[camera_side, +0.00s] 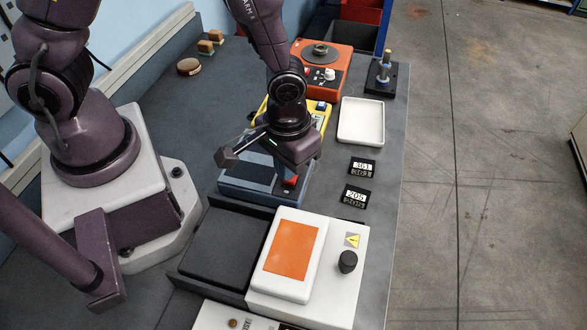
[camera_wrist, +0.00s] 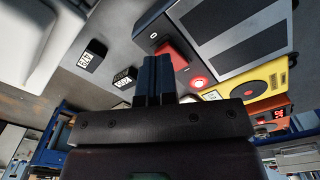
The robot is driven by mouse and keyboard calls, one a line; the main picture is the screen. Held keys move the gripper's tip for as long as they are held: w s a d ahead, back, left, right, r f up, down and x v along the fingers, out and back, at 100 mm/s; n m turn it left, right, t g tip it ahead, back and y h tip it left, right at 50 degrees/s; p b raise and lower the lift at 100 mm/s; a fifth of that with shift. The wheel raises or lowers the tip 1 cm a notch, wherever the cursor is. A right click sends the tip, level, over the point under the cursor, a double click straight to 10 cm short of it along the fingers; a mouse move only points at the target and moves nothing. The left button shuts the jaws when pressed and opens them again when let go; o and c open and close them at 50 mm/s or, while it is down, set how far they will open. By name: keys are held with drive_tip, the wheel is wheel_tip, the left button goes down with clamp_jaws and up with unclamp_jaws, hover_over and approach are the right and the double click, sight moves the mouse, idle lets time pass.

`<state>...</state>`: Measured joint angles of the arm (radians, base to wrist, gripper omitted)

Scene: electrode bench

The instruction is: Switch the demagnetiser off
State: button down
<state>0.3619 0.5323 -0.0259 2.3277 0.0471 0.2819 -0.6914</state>
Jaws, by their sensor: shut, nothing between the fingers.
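The demagnetiser appears to be the blue-grey box (camera_side: 245,190) in the middle of the bench; no label on it is readable. In the wrist view it is a grey housing (camera_wrist: 236,17) with dark panels, a red switch (camera_wrist: 171,50) and a glowing red lamp (camera_wrist: 198,82). The red switch also shows in the side view (camera_side: 290,181), under my gripper. My gripper (camera_wrist: 154,62) is shut and empty, its fingertips close to the switch. I cannot tell whether they touch it. In the side view my wrist hides part of the box.
A yellow device (camera_wrist: 265,82) and an orange device (camera_side: 322,57) stand behind the box. A white tray (camera_side: 361,121) and two small labelled black blocks (camera_side: 362,167) lie to the right. A white machine with an orange-topped lid (camera_side: 292,250) stands in front.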

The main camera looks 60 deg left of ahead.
drive_tip(key=shift+f, duration=1.3)
idle(0.4)
drive_tip(key=shift+r, duration=3)
